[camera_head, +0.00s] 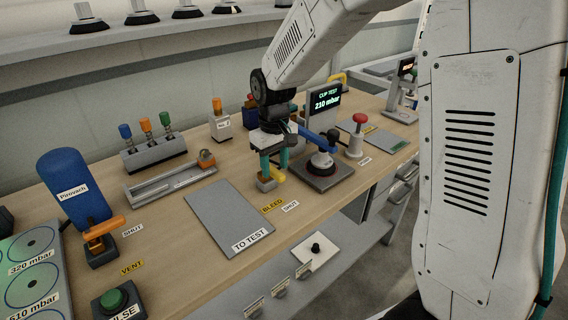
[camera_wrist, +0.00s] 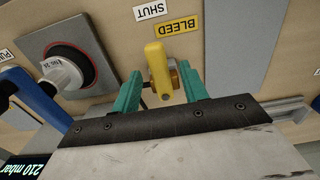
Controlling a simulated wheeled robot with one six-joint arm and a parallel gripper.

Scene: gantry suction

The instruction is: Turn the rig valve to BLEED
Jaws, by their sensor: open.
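The rig valve has a yellow lever (camera_wrist: 158,66) on a brass body, and its yellow part also shows in the head view (camera_head: 275,174). In the wrist view the lever points up the picture, toward the side with the yellow BLEED label (camera_wrist: 178,27) and the white SHUT label (camera_wrist: 152,10). I cannot tell which label it is set to. My gripper (camera_head: 274,169) is open, pointing down over the valve. Its teal fingers (camera_wrist: 160,75) stand on either side of the lever, with a gap on both sides. The brass body is partly hidden.
Beside the valve is a grey pad with a suction cup (camera_head: 320,168) and a blue arm (camera_head: 312,136). The display (camera_head: 326,103) reads 210 mbar. A grey TO TEST plate (camera_head: 228,216) lies left. An orange-handled valve (camera_head: 103,230) and blue cylinder (camera_head: 75,186) stand farther left.

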